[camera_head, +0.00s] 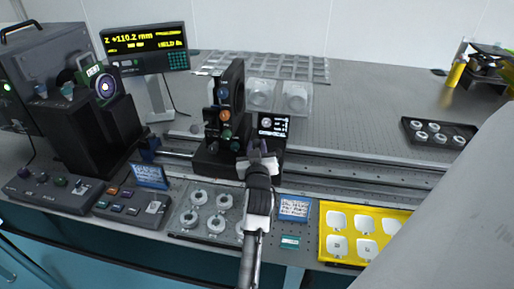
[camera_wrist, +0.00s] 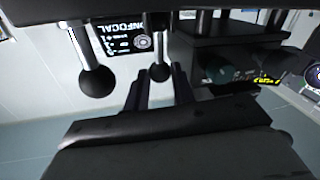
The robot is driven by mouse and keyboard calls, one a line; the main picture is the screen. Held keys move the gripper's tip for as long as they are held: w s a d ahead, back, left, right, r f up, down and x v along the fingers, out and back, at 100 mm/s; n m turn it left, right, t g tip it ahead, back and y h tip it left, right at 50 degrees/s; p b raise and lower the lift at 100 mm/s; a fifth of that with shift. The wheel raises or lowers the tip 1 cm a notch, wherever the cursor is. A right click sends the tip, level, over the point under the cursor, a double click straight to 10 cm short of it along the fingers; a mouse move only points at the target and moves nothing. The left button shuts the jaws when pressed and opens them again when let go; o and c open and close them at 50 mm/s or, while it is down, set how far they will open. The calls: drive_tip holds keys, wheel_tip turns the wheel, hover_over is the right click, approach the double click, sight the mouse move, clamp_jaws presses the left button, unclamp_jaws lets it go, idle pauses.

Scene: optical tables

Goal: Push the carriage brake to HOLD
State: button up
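The carriage (camera_head: 228,125) is a black block with round knobs on the rail in the head view. My gripper (camera_head: 261,152) is at its right front side, just below a small dark screen (camera_head: 273,125). In the wrist view a black ball-ended lever (camera_wrist: 160,72) hangs between or just beyond the tips of my gripper (camera_wrist: 158,82); I cannot tell whether they touch. The two fingers show a gap. A second ball-ended lever (camera_wrist: 97,82) hangs to the left. I cannot tell which lever is the brake, and no HOLD marking is readable there.
A readout (camera_head: 145,47) shows Z +110.2 mm and what looks like HELD. Control boxes (camera_head: 130,206) stand at left front. A tray of round parts (camera_head: 182,225), a blue label card (camera_head: 294,208) and a yellow tray (camera_head: 400,213) lie in front. The rail (camera_head: 350,170) runs right, clear.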

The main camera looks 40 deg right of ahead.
sight(259, 141)
drive_tip(key=shift+w+d+r+g+p, duration=0.15)
drive_tip(key=shift+r+g+p, duration=0.2)
drive_tip(key=shift+p, duration=0.8)
drive_tip(key=shift+w+d+r+g+y+p, duration=0.2)
drive_tip(key=shift+g+y+p, duration=0.35)
drive_tip(key=shift+p, duration=0.55)
drive_tip(key=shift+w+d+f+m+g+y+p, duration=0.25)
drive_tip(key=shift+w+d+g+y, duration=0.15)
drive_tip(key=shift+g+y, duration=0.25)
drive_tip(key=shift+w+d+f+m+g+y+p, duration=0.1)
drive_tip(key=shift+w+d+m+g+y+p, duration=0.2)
drive_tip(key=shift+g+y, duration=0.35)
drive_tip(key=shift+d, duration=0.1)
drive_tip(key=o, duration=0.7)
drive_tip(key=shift+s, duration=0.1)
drive_tip(key=b+v, duration=0.3)
drive_tip(key=v, duration=1)
drive_tip(key=shift+s+a+r+b, duration=0.2)
drive_tip(key=shift+s+b, duration=0.1)
drive_tip(key=shift+b, duration=0.05)
